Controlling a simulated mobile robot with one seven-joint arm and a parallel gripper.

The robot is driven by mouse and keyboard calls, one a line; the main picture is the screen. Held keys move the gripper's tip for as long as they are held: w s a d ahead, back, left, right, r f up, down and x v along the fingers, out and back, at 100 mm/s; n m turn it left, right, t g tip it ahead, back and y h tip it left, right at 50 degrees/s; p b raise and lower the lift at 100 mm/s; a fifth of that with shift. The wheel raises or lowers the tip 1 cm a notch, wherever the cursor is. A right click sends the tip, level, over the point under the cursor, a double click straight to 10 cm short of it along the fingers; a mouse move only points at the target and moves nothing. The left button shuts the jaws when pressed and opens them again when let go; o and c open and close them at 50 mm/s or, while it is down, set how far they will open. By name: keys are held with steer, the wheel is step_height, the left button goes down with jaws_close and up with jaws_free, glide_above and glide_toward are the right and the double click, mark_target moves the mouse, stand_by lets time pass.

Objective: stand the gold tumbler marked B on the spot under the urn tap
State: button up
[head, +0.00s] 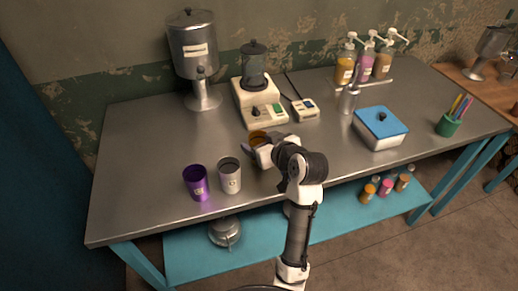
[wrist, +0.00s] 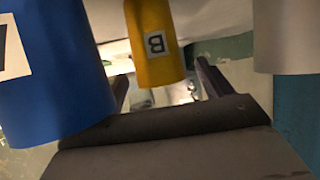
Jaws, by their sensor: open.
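The gold tumbler (head: 257,135) stands on the metal table, partly hidden behind my gripper (head: 262,150). In the wrist view the gold tumbler (wrist: 153,30) appears upside down with its B label showing. It lies in line with the gap between the two fingers of my gripper (wrist: 162,85), which are open. I cannot tell whether it is between the fingertips or just beyond them. The urn (head: 192,45) stands at the back left; its tap (head: 201,72) is above a round grey base (head: 203,98), with no tumbler on it.
A purple tumbler (head: 196,184) and a grey-white tumbler (head: 230,176) stand left of my gripper. In the wrist view a blue tumbler (wrist: 50,80) and a pale one (wrist: 285,40) flank the gold one.

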steer(key=shift+c, duration=0.3)
steer(key=c, duration=1.4)
steer(key=shift+r, duration=0.1)
